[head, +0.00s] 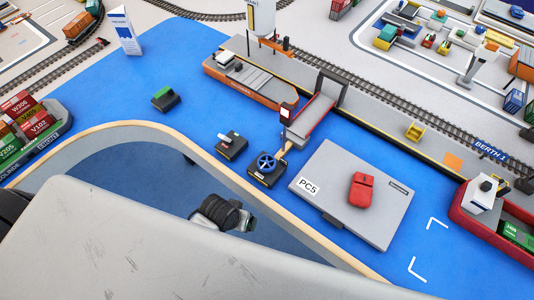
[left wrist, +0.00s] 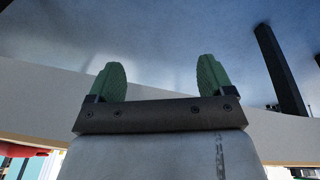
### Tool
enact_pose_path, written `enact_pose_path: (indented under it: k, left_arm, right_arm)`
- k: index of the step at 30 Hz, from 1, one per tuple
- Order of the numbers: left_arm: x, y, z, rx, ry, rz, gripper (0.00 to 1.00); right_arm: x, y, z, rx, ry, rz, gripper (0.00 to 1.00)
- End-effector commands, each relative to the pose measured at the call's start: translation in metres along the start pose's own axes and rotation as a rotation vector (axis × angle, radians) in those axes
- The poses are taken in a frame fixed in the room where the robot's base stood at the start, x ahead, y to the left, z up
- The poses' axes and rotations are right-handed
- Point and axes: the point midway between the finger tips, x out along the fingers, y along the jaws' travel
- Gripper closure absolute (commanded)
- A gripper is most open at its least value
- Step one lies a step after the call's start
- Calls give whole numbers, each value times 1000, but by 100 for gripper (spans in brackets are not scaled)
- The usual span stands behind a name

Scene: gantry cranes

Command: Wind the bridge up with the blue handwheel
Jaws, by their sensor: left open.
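The blue handwheel (head: 266,162) sits upright-facing on a small black box on the blue table, in the middle of the head view. Just beyond it stands the bridge (head: 318,118), a grey sloping deck with a dark frame at its far end and a red-and-white piece at its left. My left gripper shows in the left wrist view (left wrist: 160,80); its two green-padded fingers are apart with nothing between them. The handwheel is not in that view. In the head view the left gripper's fingers cannot be made out. My right gripper is not in view.
A black box with a grey lever (head: 232,141) stands left of the handwheel. A grey PC5 plate (head: 340,218) with a red object (head: 362,190) lies to the right. An orange ship (head: 252,85) lies behind. The table's curved wooden edge (head: 240,181) runs in front.

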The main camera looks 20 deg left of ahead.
Motion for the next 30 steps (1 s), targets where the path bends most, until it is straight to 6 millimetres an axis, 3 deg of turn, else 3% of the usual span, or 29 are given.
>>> enact_pose_path:
  k: [1,6,17,22,30]
  left_arm:
    - [-22,6,-9,-5,11,10,18]
    - [-77,25,-33,-39,30,44,18]
    - [-99,74,-92,-355,-43,136,18]
    - [-119,93,-129,-607,-120,106,18]
    - [-157,82,-179,-1114,-165,-127,18]
  right_arm:
    - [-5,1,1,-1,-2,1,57]
    - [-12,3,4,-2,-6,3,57]
    - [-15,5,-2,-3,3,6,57]
    - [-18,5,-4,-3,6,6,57]
    - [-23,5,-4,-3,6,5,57]
